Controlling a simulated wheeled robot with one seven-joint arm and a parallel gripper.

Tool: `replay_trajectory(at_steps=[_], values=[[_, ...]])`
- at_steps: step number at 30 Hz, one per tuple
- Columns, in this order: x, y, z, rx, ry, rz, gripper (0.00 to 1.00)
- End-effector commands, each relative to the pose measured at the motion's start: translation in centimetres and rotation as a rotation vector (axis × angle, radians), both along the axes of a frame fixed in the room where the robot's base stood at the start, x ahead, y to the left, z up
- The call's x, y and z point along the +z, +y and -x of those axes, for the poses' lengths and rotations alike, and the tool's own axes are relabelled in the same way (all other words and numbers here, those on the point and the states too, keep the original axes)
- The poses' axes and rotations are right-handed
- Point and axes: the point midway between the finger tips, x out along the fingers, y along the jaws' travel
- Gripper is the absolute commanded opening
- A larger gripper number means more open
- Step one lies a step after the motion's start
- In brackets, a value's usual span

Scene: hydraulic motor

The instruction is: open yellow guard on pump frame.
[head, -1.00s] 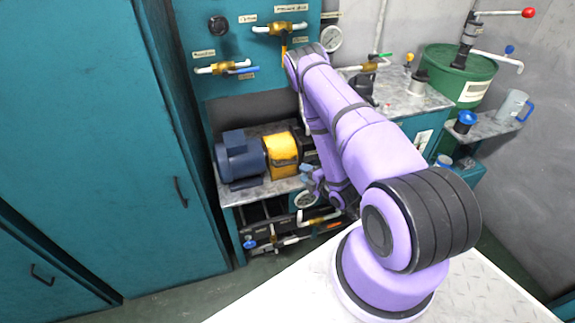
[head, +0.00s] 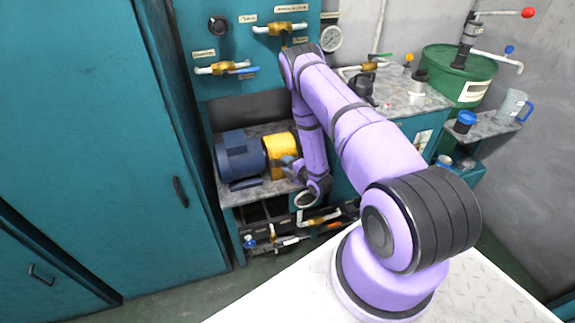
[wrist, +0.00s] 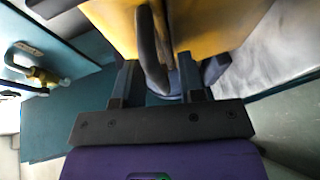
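The yellow guard (head: 277,153) sits on the pump frame's shelf, just right of the blue motor (head: 238,157); it looks closed. In the wrist view the yellow guard (wrist: 215,25) fills the top, with a dark curved handle (wrist: 151,52) on its face. My gripper (wrist: 160,72) is open, its two fingers apart. The handle reaches down between the fingers, nearer the left one, and I see a gap on its right. In the head view my gripper (head: 288,166) is at the guard's lower right front, partly hidden by my wrist.
Brass valves (head: 228,68) are on the teal panel above the shelf. Pipes and valves (head: 275,240) run below it. A teal cabinet (head: 110,130) stands at the left. A green drum (head: 455,75) and bench are at the right.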

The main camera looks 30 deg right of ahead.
Motion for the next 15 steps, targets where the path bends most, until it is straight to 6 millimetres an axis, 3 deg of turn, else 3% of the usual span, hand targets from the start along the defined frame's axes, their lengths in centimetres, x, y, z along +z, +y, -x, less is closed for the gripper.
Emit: replay_trajectory(at_steps=[7,12,15], values=[[-0.01,0.02,-0.07,0.000,0.000,0.000,0.37],[-0.01,0.01,-0.06,0.000,0.000,0.000,0.00],[-0.01,0.01,-0.05,0.000,0.000,0.000,0.00]])
